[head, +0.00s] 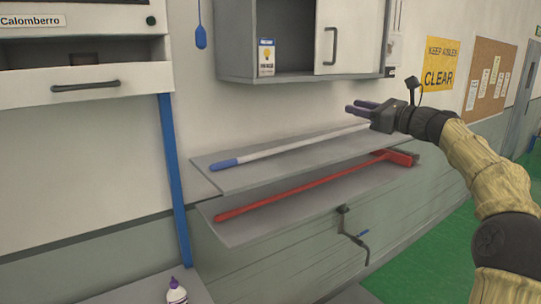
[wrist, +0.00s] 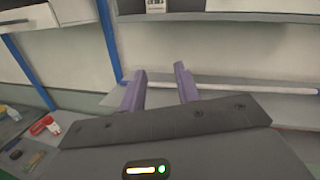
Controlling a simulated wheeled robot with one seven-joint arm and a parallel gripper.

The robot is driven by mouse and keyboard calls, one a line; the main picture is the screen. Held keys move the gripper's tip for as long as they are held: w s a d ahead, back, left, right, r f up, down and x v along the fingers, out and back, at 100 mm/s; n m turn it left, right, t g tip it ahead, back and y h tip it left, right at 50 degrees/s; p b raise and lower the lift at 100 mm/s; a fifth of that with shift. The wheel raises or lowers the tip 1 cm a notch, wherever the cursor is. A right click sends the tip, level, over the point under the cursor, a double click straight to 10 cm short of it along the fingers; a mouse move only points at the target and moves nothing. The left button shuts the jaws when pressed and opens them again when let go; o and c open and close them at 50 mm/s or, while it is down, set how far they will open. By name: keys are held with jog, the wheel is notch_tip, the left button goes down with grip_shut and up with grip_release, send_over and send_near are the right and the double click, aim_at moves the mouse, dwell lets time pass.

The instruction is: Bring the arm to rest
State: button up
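My gripper (head: 364,107) is raised at the right of the head view, in front of the wall shelves and below the grey cabinet. Its two purple fingers also show in the wrist view (wrist: 160,86), parted with nothing between them. My arm, in a tan ribbed sleeve, reaches in from the right edge and is bent. The gripper appears apart from the shelves and from the things on them.
A white pole with a blue grip (head: 290,147) lies on the upper shelf (head: 240,178). A red long-handled tool (head: 310,187) lies on the lower shelf (head: 250,232). The grey cabinet (head: 235,40) hangs above. A white bottle (head: 177,293) stands at lower left. Green floor (head: 440,255) shows at right.

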jog(key=s+a+f+n+g+h+b, duration=0.1)
jog(key=a+f+n+g+h, duration=0.1)
jog(key=a+f, duration=0.45)
jog(key=a+f+n+g+h, duration=0.2)
jog(key=a+f+n, duration=0.15)
jog(key=f, duration=0.65)
jog(key=s+a+f+n+g+h, duration=0.1)
jog(key=s+f+n, duration=0.15)
jog(key=f, duration=0.25)
jog(key=s+a+f+n+g+h, duration=0.1)
jog(key=s+a+f+h, duration=0.15)
jog(key=f, duration=0.35)
jog(key=s+d+f+n+g+h+b, duration=0.1)
jog(key=s+f+n, duration=0.4)
jog(key=s, duration=0.5)
jog(key=s+d+f+n+g+h+b, duration=0.1)
jog(key=s+d+f+n+g+h, duration=0.1)
jog(key=s+f+n, duration=0.3)
jog(key=s+d+f+n+g+h, duration=0.1)
jog(key=s+f+n, duration=0.4)
jog(key=s+f, duration=0.5)
jog(key=s+d+h, duration=0.1)
jog(key=s, duration=0.4)
jog(key=shift+d+f+n+g+h+b, duration=0.15)
jog(key=shift+d+n+g+h+b, duration=0.15)
jog(key=shift+d+n+h+b, duration=0.1)
jog(key=shift+a, duration=0.1)
